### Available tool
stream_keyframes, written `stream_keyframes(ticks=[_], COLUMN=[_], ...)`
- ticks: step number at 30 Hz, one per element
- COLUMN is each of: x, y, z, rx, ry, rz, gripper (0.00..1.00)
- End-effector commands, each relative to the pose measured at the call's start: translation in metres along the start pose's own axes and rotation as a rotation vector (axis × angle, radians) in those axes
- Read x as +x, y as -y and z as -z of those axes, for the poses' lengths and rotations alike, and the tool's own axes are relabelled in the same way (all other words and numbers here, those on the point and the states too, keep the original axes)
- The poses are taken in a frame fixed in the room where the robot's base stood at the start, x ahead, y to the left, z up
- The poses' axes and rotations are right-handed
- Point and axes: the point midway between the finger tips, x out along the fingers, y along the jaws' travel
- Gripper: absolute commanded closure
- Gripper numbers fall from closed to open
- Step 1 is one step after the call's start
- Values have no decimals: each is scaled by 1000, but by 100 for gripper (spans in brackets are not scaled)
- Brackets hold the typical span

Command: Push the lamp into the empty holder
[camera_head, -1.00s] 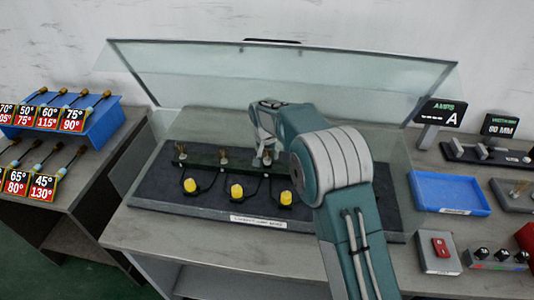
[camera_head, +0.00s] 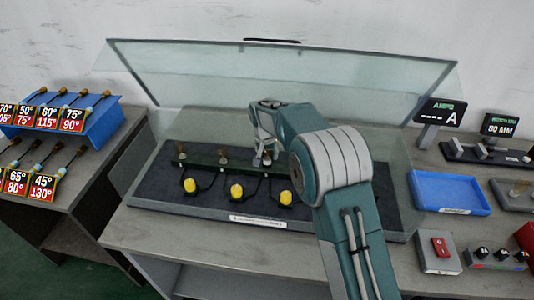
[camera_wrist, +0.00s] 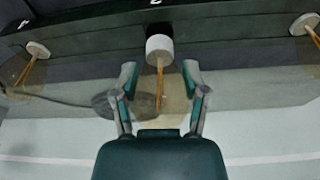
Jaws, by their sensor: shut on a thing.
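The lamp (camera_wrist: 160,82) is a clear bulb with orange filament wires and a white base (camera_wrist: 160,48). It lies between the two fingers of my gripper (camera_wrist: 160,92), which are shut on its glass. The white base points at a small black holder (camera_wrist: 158,28) on the dark rail (camera_wrist: 90,25); whether it is seated there I cannot tell. In the head view my gripper (camera_head: 263,158) is at the right part of the rail (camera_head: 203,162) seen there. Other lamps sit on the rail, at left (camera_wrist: 36,50) and right (camera_wrist: 305,23) in the wrist view.
Three yellow buttons (camera_head: 237,191) with black cables stand in front of the rail on a dark base. A raised glass lid (camera_head: 280,70) is behind. A blue tray (camera_head: 450,193) and a red switch box (camera_head: 438,250) are at right. Labelled lamp racks (camera_head: 90,125) stand at left.

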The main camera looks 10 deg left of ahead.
Motion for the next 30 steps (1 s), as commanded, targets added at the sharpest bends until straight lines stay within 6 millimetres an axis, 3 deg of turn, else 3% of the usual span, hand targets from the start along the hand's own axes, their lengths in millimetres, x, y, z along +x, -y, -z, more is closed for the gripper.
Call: stream_keyframes(ticks=[30], x=[22], y=[0], z=[-5], rx=[0], ry=[0], rz=[0], gripper=[85])
